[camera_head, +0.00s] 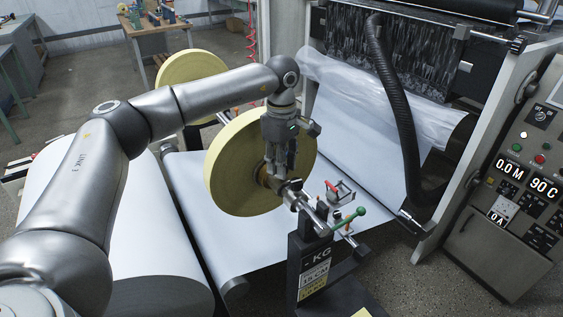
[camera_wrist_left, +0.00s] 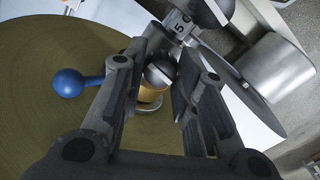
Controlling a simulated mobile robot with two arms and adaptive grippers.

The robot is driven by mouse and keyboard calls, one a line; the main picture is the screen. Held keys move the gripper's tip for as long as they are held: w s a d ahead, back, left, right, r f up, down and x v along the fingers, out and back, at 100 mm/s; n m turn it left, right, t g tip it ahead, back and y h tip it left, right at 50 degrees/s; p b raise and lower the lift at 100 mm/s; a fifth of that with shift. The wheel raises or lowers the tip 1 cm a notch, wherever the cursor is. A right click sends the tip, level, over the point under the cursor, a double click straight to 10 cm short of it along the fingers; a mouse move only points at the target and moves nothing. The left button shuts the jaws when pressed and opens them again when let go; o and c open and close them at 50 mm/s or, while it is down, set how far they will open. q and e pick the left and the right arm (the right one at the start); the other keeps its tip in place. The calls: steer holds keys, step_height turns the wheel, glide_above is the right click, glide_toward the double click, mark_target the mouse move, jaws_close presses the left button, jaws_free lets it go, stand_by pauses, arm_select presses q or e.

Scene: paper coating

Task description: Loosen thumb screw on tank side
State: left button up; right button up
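My left gripper (camera_head: 277,172) points down beside the hub of a large yellow disc (camera_head: 228,180). In the left wrist view, its two dark fingers (camera_wrist_left: 160,85) stand apart. A dark, round-headed knob with a silver part (camera_wrist_left: 160,72) and a brass-coloured base shows between them. I cannot tell whether either finger touches it, or whether it is the thumb screw. A blue ball-ended lever (camera_wrist_left: 68,82) lies just left of the fingers, against the disc face. No tank is clearly recognisable. My right gripper is not in view.
A silver shaft (camera_head: 308,212) extends from the hub to a dark stand (camera_head: 305,270). A green-ended lever (camera_head: 350,218) and red-handled clamp (camera_head: 338,190) are close by. A black hose (camera_head: 395,110) hangs over the white sheet. A control panel (camera_head: 515,190) stands at right.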

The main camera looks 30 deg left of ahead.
arm_select(q)
steer(key=shift+c, duration=0.8)
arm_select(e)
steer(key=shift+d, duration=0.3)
arm_select(q)
steer(key=shift+n, duration=0.4)
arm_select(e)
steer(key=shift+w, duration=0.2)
arm_select(q)
steer(key=n, duration=0.3)
steer(key=shift+n, duration=0.3)
steer(key=n, duration=0.3)
steer(key=shift+n, duration=0.3)
steer(key=n, duration=0.9)
steer(key=shift+n, duration=0.3)
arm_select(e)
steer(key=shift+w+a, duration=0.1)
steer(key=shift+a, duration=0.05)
